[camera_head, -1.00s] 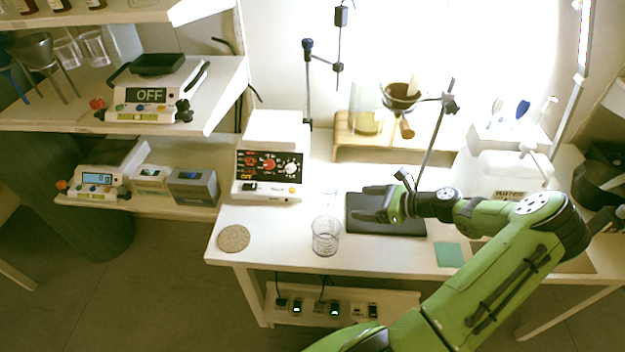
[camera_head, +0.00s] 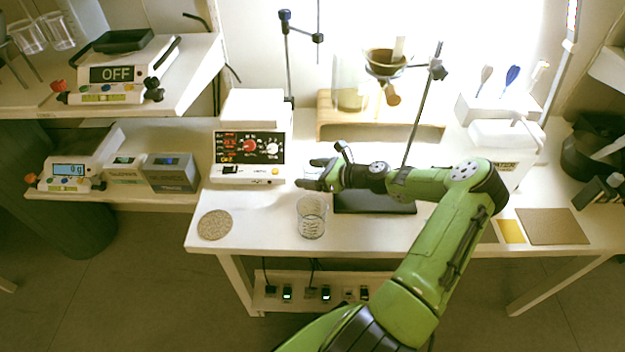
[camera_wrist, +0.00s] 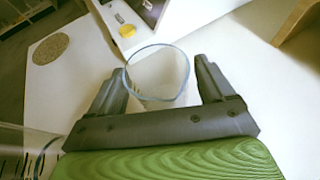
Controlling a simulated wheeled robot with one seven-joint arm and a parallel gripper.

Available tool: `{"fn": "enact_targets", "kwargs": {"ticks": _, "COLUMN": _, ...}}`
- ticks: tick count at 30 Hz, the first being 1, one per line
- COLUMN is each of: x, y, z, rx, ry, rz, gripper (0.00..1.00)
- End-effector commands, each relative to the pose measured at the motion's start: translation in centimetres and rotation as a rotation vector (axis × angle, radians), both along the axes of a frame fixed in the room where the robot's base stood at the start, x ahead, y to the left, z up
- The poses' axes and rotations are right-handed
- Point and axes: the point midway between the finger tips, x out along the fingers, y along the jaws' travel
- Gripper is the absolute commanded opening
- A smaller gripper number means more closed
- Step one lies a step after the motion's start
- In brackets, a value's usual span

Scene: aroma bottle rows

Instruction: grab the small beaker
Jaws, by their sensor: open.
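The small clear glass beaker (camera_wrist: 158,78) shows in the wrist view between the two dark fingers of my gripper (camera_wrist: 160,72). Its rim reaches out past the fingertips, and the fingers stand on either side of it. My gripper also shows in the head view (camera_head: 308,174), low over the white bench; there the small beaker is mostly hidden by it and hard to make out. The jaws are open. I cannot tell whether a finger touches the glass. A larger clear beaker (camera_head: 312,218) with markings stands in front of my gripper, and part of it shows at the wrist view's lower left (camera_wrist: 28,155).
A round cork-coloured mat (camera_head: 214,225) lies at the bench's left front. A hotplate device (camera_head: 250,150) with a red display stands behind my gripper. A black pad (camera_head: 375,206) lies under my arm. A wooden stand (camera_head: 325,120) with glassware is at the back.

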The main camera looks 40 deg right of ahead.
Motion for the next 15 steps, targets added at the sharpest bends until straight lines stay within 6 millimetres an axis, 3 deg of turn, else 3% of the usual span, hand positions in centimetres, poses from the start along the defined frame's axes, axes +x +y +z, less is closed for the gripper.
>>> {"fn": "enact_targets", "kwargs": {"ticks": 3, "x": 1.36, "y": 0.65, "z": -0.95, "rx": 0.0, "ry": 0.001, "rz": -0.001, "gripper": 0.82}}
{"fn": "enact_targets", "kwargs": {"ticks": 8, "x": 1.37, "y": 0.62, "z": -0.73, "rx": 0.0, "ry": 0.001, "rz": -0.002, "gripper": 0.82}}
{"fn": "enact_targets", "kwargs": {"ticks": 15, "x": 1.35, "y": 0.62, "z": -0.7, "rx": 0.0, "ry": 0.001, "rz": -0.001, "gripper": 0.47}}
